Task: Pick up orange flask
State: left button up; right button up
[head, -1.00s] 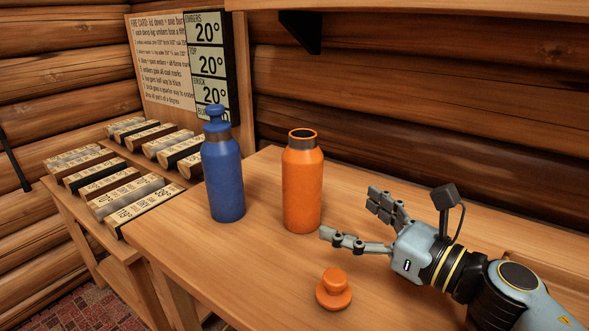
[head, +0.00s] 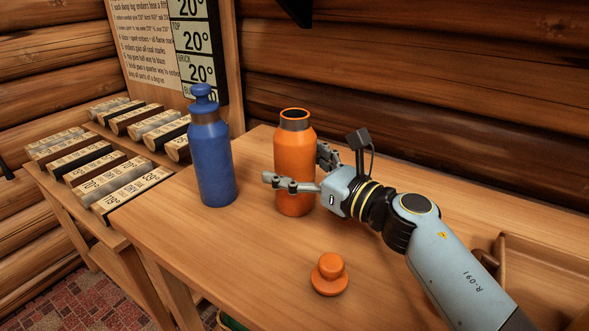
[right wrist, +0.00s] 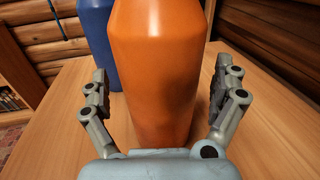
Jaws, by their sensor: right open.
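The orange flask (head: 294,150) stands upright on the wooden table, its dark-banded neck open at the top. Its orange stopper (head: 329,275) lies apart on the table, nearer the front. My right gripper (head: 290,172) is open, with one finger in front of the flask and the other behind its right side. In the right wrist view the flask (right wrist: 160,75) stands between the two spread fingers (right wrist: 160,90), with visible gaps on both sides. My left gripper is not in view.
A blue flask (head: 214,160) with its stopper on stands close to the left of the orange one. A lower shelf at the left holds several labelled blocks (head: 100,150). A wooden tray (head: 545,270) is at the right.

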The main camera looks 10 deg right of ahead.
aim_at(296, 140)
jog(key=shift+w+a, duration=0.1)
jog(key=shift+w, duration=0.1)
jog(key=shift+r, duration=0.1)
jog(key=c, duration=1.8)
jog(key=shift+r, duration=0.1)
jog(key=shift+r+p, duration=0.95)
jog(key=shift+r, duration=1.2)
jog(key=s+d+r+p, duration=0.1)
jog(key=s+d+r, duration=0.4)
jog(key=d, duration=0.5)
jog(key=shift+s+r+p, duration=0.4)
jog(key=shift+r, duration=0.3)
